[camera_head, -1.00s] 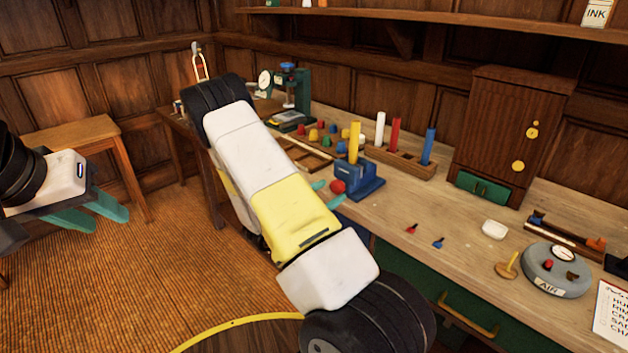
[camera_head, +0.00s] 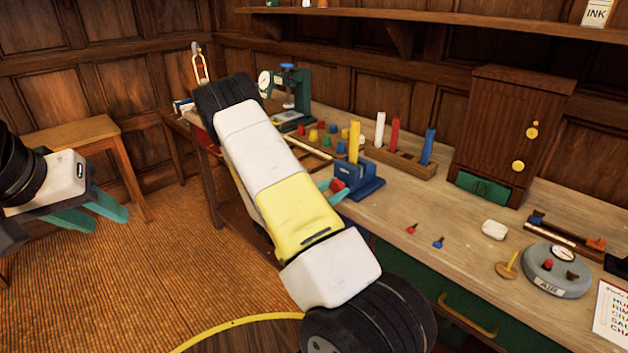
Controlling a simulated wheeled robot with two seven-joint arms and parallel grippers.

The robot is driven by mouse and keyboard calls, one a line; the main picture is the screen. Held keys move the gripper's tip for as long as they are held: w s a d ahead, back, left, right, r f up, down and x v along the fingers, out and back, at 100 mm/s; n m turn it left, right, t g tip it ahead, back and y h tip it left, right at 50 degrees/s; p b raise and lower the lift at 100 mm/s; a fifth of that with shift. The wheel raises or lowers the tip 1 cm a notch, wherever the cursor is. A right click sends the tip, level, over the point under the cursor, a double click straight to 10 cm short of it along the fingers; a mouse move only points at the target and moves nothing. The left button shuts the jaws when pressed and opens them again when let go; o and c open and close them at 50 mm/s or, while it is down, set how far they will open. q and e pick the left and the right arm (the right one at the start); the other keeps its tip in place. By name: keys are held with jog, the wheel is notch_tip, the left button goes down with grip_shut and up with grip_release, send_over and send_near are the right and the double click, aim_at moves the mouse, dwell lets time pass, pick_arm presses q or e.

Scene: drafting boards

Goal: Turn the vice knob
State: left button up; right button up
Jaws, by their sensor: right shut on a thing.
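The blue vice (camera_head: 366,184) stands at the front edge of the bench with a yellow rod (camera_head: 354,142) upright in it. Its red knob (camera_head: 338,185) faces my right gripper (camera_head: 334,188). The teal fingertips of that gripper are shut on the knob, one on each side of it. My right forearm hides most of that gripper. My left gripper (camera_head: 96,214) is at the far left over the floor, its two teal fingers apart and empty.
A wooden rack (camera_head: 402,161) with white, red and blue rods stands behind the vice. Small red and blue pieces, a white block (camera_head: 494,229) and a grey air gauge (camera_head: 556,270) lie to the right. A wooden cabinet (camera_head: 509,133) stands at the back.

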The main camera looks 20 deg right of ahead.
jog(key=shift+m, duration=1.7)
jog(key=o, duration=1.4)
jog(key=shift+c, duration=0.2)
jog(key=shift+a, duration=0.1)
jog(key=v, duration=0.7)
jog(key=shift+a, duration=0.35)
jog(key=shift+s, duration=0.15)
